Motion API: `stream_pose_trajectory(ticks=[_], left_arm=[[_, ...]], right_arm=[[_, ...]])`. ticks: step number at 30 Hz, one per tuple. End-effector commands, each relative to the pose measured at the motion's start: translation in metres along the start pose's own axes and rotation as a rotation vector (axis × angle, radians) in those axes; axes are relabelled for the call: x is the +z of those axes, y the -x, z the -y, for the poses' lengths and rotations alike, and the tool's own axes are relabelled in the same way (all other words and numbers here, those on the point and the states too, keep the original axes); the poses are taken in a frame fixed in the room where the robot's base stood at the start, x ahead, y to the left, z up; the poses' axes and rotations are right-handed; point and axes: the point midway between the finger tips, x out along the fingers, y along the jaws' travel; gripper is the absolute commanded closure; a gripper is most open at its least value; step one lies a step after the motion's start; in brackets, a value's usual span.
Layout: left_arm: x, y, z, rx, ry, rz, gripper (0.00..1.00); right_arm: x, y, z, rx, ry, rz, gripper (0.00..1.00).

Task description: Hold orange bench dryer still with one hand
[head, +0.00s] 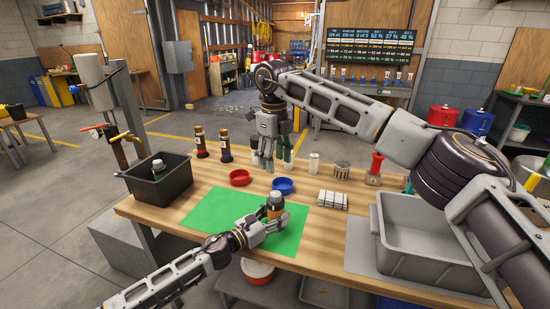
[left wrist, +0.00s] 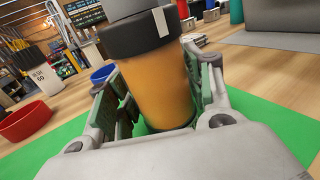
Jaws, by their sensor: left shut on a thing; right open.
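The orange bench dryer (head: 274,203) is an orange cylinder with a black collar and grey top, standing over the green mat (head: 218,215). In the left wrist view its orange body (left wrist: 155,90) is between the fingers of my left gripper (head: 268,217), which is shut on it. It leans in that tilted view, and its lower end is partly hidden by my gripper. My right gripper (head: 267,157) is open, pointing down at the back of the table, in front of dark green bottles (head: 288,148). I cannot tell whether it touches them.
A red dish (head: 240,178) and a blue dish (head: 283,186) lie behind the mat. A white rack (head: 332,200) and a large grey tub (head: 440,250) are to the right. A black bin (head: 160,187) and brown bottles (head: 225,147) are left. The mat's left part is clear.

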Motion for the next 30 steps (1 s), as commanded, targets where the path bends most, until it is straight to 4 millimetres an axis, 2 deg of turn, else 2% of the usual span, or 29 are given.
stream_pose_trajectory(ticks=[1,2,7,20,30], left_arm=[[0.0,0.0,0.0,0.0,0.0,0.0,0.81],[0.0,0.0,0.0,0.0,0.0,0.0,0.46],[0.0,0.0,0.0,0.0,0.0,0.0,0.24],[0.0,0.001,0.0,0.0,0.0,0.0,0.24],[-0.001,0.022,-0.001,0.001,0.001,-0.001,0.24]], right_arm=[[0.0,0.0,0.0,0.0,0.0,0.0,0.45],[0.0,0.0,0.0,0.0,0.0,0.0,0.45],[0.0,0.0,0.0,0.0,0.0,0.0,0.45],[0.0,0.0,0.0,0.0,0.0,0.0,0.45],[0.0,0.0,0.0,0.0,0.0,0.0,0.45]])
